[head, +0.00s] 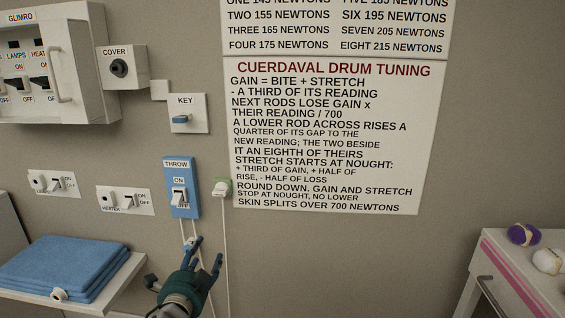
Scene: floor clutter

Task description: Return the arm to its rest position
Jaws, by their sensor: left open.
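My left gripper (207,253) is at the bottom of the head view, left of centre, with its dark arm below it. Its blue fingers are spread, with nothing between them. It is in front of the wall, just below the blue THROW switch plate (191,206), and appears apart from it. The two pale cords below that plate pass behind the gripper. My right gripper is not in view.
A shelf (113,290) with folded blue towels (62,265) stands at the left, close to my left arm. Switch boxes and plates, including the KEY plate (188,102), line the wall. A white cabinet (488,262) with yarn-like balls is at the right. The middle is clear.

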